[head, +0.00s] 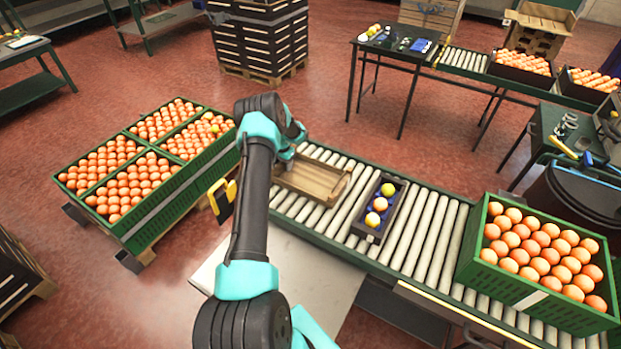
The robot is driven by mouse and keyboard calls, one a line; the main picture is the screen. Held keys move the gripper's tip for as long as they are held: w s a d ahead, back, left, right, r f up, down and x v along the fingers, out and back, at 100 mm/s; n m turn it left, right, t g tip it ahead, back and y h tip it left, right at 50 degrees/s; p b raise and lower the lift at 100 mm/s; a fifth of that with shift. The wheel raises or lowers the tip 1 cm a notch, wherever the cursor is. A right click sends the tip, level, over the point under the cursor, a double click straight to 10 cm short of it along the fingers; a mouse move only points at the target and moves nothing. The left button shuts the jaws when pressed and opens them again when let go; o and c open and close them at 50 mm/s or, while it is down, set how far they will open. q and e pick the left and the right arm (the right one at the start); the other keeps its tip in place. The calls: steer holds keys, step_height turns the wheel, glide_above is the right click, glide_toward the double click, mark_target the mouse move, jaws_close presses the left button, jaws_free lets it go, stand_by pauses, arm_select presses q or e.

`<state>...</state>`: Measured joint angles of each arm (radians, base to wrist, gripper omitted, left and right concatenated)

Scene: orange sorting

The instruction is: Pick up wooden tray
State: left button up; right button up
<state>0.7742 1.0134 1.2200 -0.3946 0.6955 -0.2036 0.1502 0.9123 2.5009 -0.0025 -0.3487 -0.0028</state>
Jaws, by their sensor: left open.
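The wooden tray (318,190) is a shallow, empty, light-brown box on the roller conveyor (417,235), in the middle of the head view. My left arm reaches up from the bottom of the view, and its wrist bends down at the tray's left end. My left gripper (284,169) is open, close to the tray's upper left corner. The arm and wrist partly hide the fingers, and I cannot tell whether they touch the tray. My right gripper is not in view.
A dark box (361,222) with several coloured balls sits right of the tray. A green crate (527,300) full of oranges stands farther right on the conveyor. Green crates of oranges (175,207) on a pallet stand left of my arm. Bare rollers lie between the boxes.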

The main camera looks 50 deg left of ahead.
arm_select(q)
jaws_close()
stand_by(0.6)
steer(key=shift+r, duration=0.15)
step_height(320, 180, up, 10)
steer(key=shift+f, duration=0.1)
stand_by(0.4)
stand_by(0.3)
